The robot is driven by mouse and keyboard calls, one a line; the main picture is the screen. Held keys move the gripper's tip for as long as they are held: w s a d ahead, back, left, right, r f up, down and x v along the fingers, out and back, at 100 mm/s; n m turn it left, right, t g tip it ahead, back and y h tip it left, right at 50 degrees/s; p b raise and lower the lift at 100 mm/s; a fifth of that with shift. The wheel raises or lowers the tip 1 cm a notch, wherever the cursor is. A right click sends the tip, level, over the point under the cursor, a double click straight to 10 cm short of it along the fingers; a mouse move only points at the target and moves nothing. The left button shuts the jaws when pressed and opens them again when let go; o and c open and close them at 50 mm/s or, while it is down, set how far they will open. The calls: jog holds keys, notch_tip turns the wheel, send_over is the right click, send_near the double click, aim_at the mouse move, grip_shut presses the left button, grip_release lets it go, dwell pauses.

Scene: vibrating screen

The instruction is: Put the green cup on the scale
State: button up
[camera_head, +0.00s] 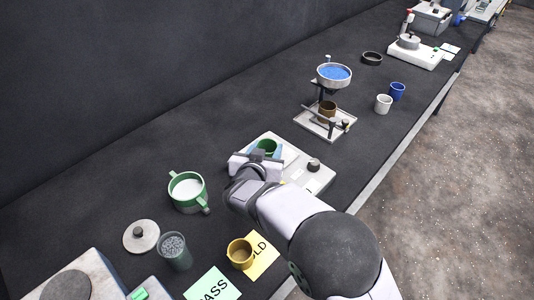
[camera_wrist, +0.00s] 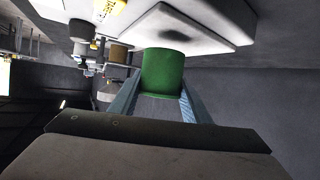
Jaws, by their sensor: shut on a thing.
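The green cup (camera_head: 266,146) is upright between the fingers of my gripper (camera_head: 258,153). In the wrist view the green cup (camera_wrist: 162,72) fills the space between the two blue-grey fingers (camera_wrist: 160,103), which are shut on it. The scale (camera_head: 316,183) is a white box with a dark knob and a pale plate. In the head view the cup stands over the plate end of the scale. In the wrist view the scale (camera_wrist: 190,30) lies right beside the cup's end. I cannot tell whether the cup touches the plate. My gripper hides part of the scale.
A green-handled pot (camera_head: 187,190) stands left of my gripper. A yellow cup (camera_head: 240,253) sits near the paper labels in front. A stand with a blue-filled bowl (camera_head: 333,76) is behind the scale, with white (camera_head: 383,104) and blue (camera_head: 398,91) cups to its right.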

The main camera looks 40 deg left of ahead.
jog(key=shift+f, duration=1)
jog(key=shift+f, duration=0.15)
jog(key=o, duration=1)
jog(key=b+v, duration=0.2)
jog(key=v, duration=1)
jog(key=shift+r, duration=0.2)
